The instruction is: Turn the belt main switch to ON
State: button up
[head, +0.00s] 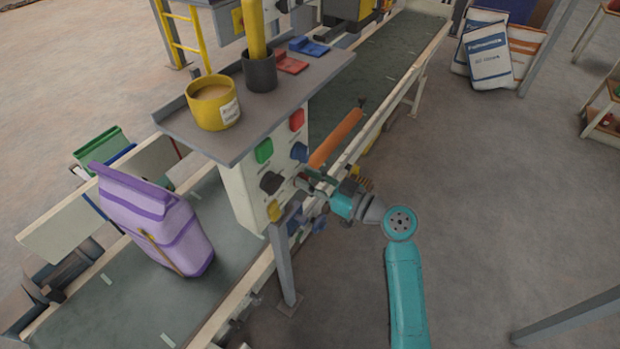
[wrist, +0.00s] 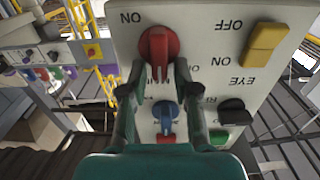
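The red rotary switch (wrist: 158,48), a round base with a raised handle, is on the pale control panel (wrist: 205,50) in the wrist view. Its handle stands about vertical in the picture. An upside-down "ON" label (wrist: 131,17) is at its upper left. I cannot read any belt label. My gripper (wrist: 160,68) is open, its two fingers on either side of the red handle with gaps showing. Whether the tips touch the panel is unclear. In the head view my gripper (head: 306,183) is at the panel's (head: 246,197) lower right and hides the red switch.
Close by are a blue knob (wrist: 166,117), a black knob (wrist: 232,110), a green button (wrist: 219,137) and a yellow switch (wrist: 265,45). An orange bar (head: 335,138) runs just above my gripper. A purple sack (head: 157,222) stands on the conveyor (head: 105,290).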

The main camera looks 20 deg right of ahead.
jog(key=shift+w+m, duration=0.1)
jog(key=shift+m, duration=0.2)
grip_shut()
jog(key=m, duration=0.3)
jog(key=shift+w+d+m, duration=0.2)
jog(key=shift+d+m, duration=0.05)
jog(key=shift+m, duration=0.05)
jog(key=m, duration=0.6)
jog(key=d+f+m, duration=0.1)
jog(key=m, duration=0.2)
jog(key=shift+w, duration=0.35)
jog(key=shift+f+m, duration=0.2)
jog(key=shift+m, duration=0.95)
jog(key=shift+f+m, duration=0.15)
jog(key=shift+m, duration=1)
jog(key=o, duration=0.7)
grip_release()
jog(key=shift+c, duration=0.2)
jog(key=shift+o, duration=0.3)
jog(key=shift+w+a+f, duration=0.1)
jog(key=shift+a, duration=0.05)
